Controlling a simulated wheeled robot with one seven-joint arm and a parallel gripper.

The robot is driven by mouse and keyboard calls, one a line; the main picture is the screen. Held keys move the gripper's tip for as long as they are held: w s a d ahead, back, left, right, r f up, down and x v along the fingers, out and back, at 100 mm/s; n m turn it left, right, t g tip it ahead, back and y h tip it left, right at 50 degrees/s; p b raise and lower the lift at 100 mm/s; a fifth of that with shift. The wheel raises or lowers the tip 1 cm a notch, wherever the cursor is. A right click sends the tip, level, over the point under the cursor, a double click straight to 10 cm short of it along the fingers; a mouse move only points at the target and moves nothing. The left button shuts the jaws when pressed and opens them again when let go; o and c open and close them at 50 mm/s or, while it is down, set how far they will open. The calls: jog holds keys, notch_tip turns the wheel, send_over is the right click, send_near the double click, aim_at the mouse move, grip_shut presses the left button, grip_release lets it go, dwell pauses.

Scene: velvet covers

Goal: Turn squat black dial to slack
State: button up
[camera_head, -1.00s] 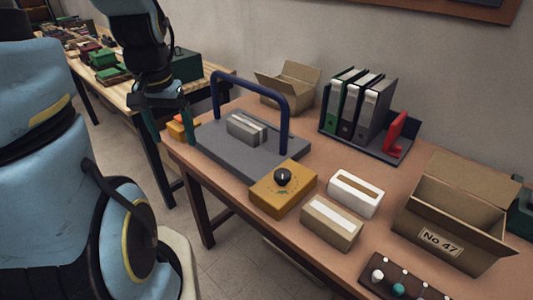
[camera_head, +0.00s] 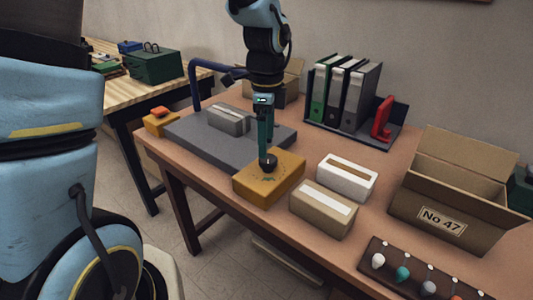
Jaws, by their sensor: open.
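The squat black dial (camera_head: 268,166) sits on top of a yellow-orange box (camera_head: 283,182) near the front left part of the table. Green marks show on the box top around it. My gripper (camera_head: 266,153) points down with its fingers at the dial, and they partly cover it. The jaws are open. From this view I cannot tell whether the fingers touch the dial. The dial's pointer is hidden.
A grey slab (camera_head: 190,133) with a blue arch handle (camera_head: 196,84) stands behind the box. A tan box (camera_head: 322,210) and a white box (camera_head: 346,178) stand to the right. A cardboard box (camera_head: 437,222), binders (camera_head: 360,98) and a knob rack (camera_head: 405,279) are further right.

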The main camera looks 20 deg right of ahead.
aim_at(267, 158)
notch_tip(267, 158, down, 5)
dwell(0.3)
jog(key=c, duration=1.4)
